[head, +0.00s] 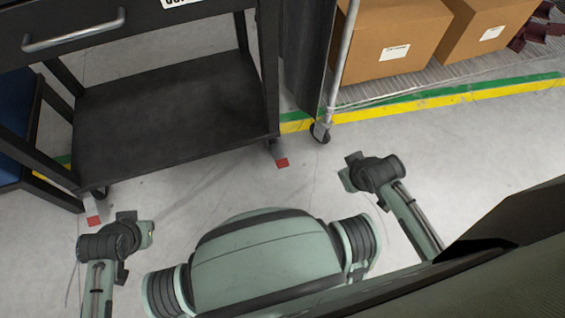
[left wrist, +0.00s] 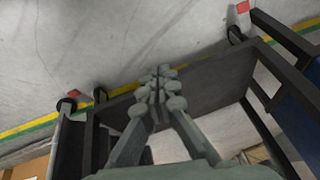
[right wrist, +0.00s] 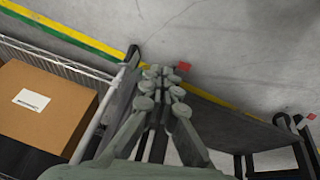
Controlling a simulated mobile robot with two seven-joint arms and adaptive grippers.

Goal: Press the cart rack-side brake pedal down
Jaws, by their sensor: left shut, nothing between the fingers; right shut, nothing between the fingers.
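The cart (head: 175,105) is dark, with a drawer and a low shelf. Its rack-side brake pedal (head: 282,162) is a small red-tipped tab by the caster nearest the rack. This pedal also shows in the left wrist view (left wrist: 75,93) and right wrist view (right wrist: 184,67). A second red pedal (head: 93,220) is at the cart's other near corner. My right gripper (right wrist: 160,71) is shut and empty; its tips appear just beside the rack-side pedal, but the gap in depth cannot be told. My left gripper (left wrist: 160,72) is shut and empty, seen against the cart's shelf.
A wire rack (head: 400,82) with cardboard boxes (head: 395,40) stands right of the cart, its caster close to the rack-side pedal. Yellow and green floor tape (head: 440,101) runs under it. A blue object (head: 18,125) is left of the cart. Bare floor lies in front.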

